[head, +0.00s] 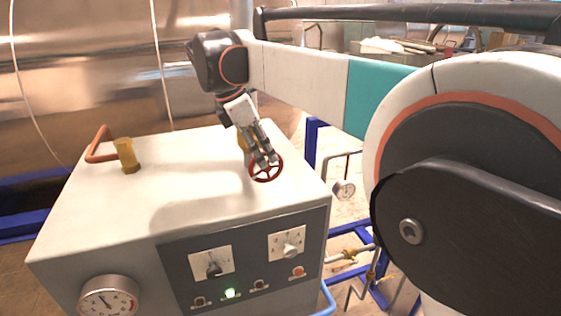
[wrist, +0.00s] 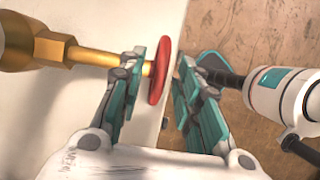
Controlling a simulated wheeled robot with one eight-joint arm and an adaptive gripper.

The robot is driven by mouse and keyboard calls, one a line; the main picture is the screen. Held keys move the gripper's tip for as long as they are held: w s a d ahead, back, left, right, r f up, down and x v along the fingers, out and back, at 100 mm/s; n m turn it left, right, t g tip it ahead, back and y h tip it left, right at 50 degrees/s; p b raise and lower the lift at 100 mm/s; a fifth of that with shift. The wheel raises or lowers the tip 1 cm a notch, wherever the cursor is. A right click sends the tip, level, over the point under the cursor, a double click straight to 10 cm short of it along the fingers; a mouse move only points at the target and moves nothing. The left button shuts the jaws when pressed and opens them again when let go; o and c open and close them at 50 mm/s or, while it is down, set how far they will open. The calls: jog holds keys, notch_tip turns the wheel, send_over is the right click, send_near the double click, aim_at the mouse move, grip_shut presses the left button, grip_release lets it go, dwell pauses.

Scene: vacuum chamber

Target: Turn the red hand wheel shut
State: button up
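The red hand wheel (head: 267,181) stands at the right end of the white cabinet's top in the head view. In the wrist view the wheel (wrist: 160,72) shows almost edge-on at the end of a brass stem (wrist: 92,55). My gripper (wrist: 162,58) is open, with one finger on each side of the wheel's rim. Gaps show between the rim and both fingers. In the head view my gripper (head: 266,160) reaches down to the wheel from above and behind, covering part of it and most of the valve body.
The white cabinet (head: 190,200) has a front panel with knobs and a green lamp (head: 231,293), and a gauge (head: 108,298). A brass fitting with a copper pipe (head: 127,155) stands at the top's left. Blue frame bars (head: 312,145) and a small gauge (head: 343,190) are right of the cabinet.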

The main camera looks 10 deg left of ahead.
aim_at(276, 177)
jog(key=p+x, duration=0.1)
jog(key=x, duration=0.5)
grip_shut()
